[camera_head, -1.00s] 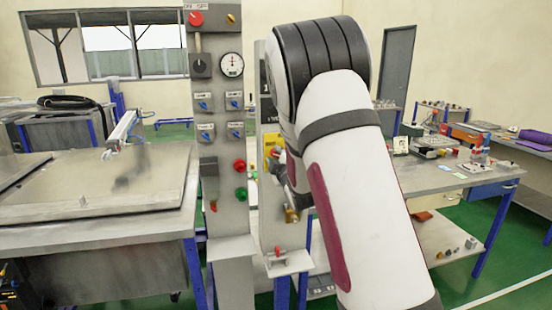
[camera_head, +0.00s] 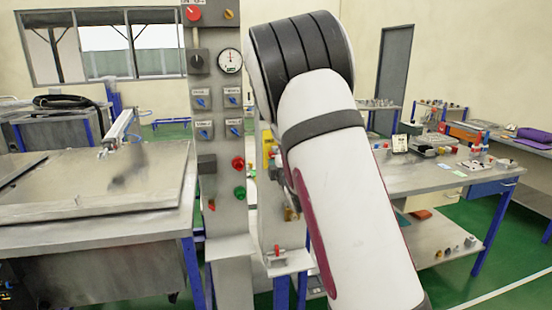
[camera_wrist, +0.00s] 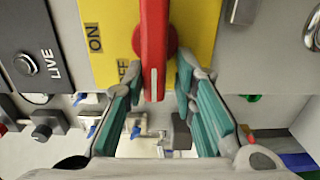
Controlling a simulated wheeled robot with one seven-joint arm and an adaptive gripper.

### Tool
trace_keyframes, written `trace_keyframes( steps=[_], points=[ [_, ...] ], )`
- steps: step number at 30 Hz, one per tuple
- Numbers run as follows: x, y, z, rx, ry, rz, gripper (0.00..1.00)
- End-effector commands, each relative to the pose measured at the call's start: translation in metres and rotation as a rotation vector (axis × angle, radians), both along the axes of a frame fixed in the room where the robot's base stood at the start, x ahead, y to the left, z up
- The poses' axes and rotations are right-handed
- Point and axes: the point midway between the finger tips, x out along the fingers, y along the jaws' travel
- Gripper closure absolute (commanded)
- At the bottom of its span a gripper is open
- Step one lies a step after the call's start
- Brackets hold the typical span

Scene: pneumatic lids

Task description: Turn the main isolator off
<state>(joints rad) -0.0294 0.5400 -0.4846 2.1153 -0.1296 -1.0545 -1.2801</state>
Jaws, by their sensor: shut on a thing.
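The main isolator shows in the wrist view as a red handle (camera_wrist: 153,45) on a yellow plate (camera_wrist: 205,28). A black ON label is left of the handle, and an OFF label, partly hidden, is close by its lower part. The handle's free end points down in this view, with a pale line along it. My gripper (camera_wrist: 163,78) has its teal fingers on both sides of the handle and is shut on it. In the head view, part of the yellow plate (camera_head: 268,143) shows beside my arm, which hides the handle and most of my gripper.
A LIVE panel with a round button (camera_wrist: 28,64) sits left in the wrist view. In the head view, a grey control column (camera_head: 229,130) with knobs, a gauge and blue switches stands left of my arm. A metal-topped bench (camera_head: 90,205) is further left, and a cluttered worktable (camera_head: 440,180) is right.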

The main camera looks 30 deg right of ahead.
Motion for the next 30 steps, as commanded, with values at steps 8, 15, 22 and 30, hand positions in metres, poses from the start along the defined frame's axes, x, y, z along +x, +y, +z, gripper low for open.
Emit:
trace_keyframes(
  steps=[8, 15, 22, 30],
  points=[
    [-0.0001, -0.0056, 0.0123, -0.008, -0.027, -0.009, 0.63],
    [0.0002, -0.0033, 0.0085, -0.006, -0.019, -0.004, 0.63],
    [0.0006, -0.0013, 0.0060, -0.003, -0.015, -0.001, 0.63],
    [-0.0005, -0.0001, 0.0042, -0.002, -0.011, 0.000, 0.63]
  ],
)
